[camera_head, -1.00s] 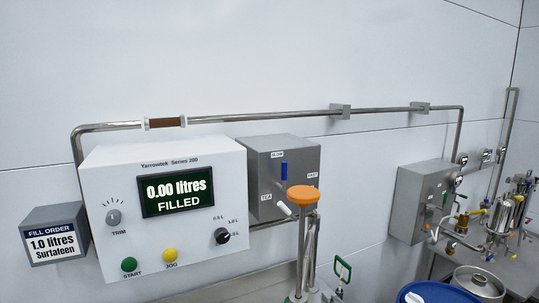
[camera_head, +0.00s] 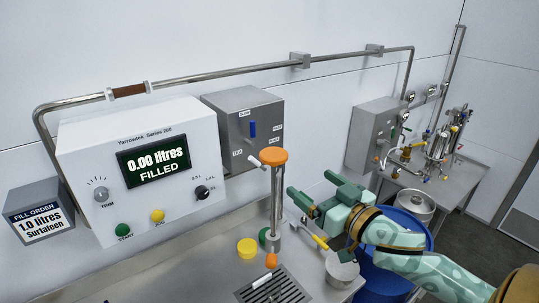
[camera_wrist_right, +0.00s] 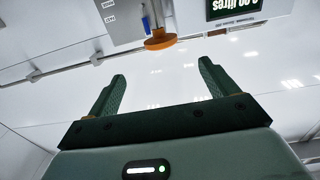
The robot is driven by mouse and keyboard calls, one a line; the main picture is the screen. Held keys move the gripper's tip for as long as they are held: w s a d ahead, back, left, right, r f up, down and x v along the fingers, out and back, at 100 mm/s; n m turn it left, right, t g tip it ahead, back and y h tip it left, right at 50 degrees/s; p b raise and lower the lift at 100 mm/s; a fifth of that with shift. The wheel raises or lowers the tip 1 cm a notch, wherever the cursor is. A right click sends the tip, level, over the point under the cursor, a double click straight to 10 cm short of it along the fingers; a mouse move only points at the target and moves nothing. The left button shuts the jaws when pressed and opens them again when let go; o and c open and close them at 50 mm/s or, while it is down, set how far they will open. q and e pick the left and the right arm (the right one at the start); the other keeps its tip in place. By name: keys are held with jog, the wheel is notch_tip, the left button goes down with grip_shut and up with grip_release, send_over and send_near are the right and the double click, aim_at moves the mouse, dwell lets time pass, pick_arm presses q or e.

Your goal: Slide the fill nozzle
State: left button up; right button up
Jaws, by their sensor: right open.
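The fill column is an upright steel post (camera_head: 277,205) with a flat orange cap (camera_head: 274,156) and a small white-tipped lever at its upper left. An orange piece (camera_head: 271,260) shows low by its foot; I cannot tell which part is the nozzle. My right gripper (camera_head: 309,185) is open and empty, just right of the post and a little below the cap, apart from both. In the right wrist view the orange cap (camera_wrist_right: 160,43) shows beyond the two spread fingers (camera_wrist_right: 162,72). My left gripper is not in view.
A white control box (camera_head: 140,170) reads 0.00 litres filled. A grey switch box (camera_head: 245,130) stands behind the post. A yellow cap (camera_head: 247,248), a drain grate (camera_head: 272,289) and a steel cup (camera_head: 342,272) are on the bench. A blue drum (camera_head: 385,280) stands at right.

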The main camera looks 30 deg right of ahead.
aim_at(275, 154)
jog(key=w, duration=0.4)
jog(key=w+p, duration=0.1)
jog(key=w, duration=0.4)
jog(key=w+p, duration=0.1)
jog(key=w, duration=0.4)
jog(key=shift+a+r, duration=0.1)
jog(key=shift+a, duration=0.3)
jog(key=shift+w+a, duration=0.1)
jog(key=shift+w, duration=0.35)
jog(key=shift+c, duration=0.4)
jog(key=c, duration=1.3)
notch_tip(275, 154, down, 17)
jog(key=b, duration=0.8)
jog(key=shift+b, duration=0.35)
jog(key=o, duration=1.4)
jog(key=shift+s, duration=0.15)
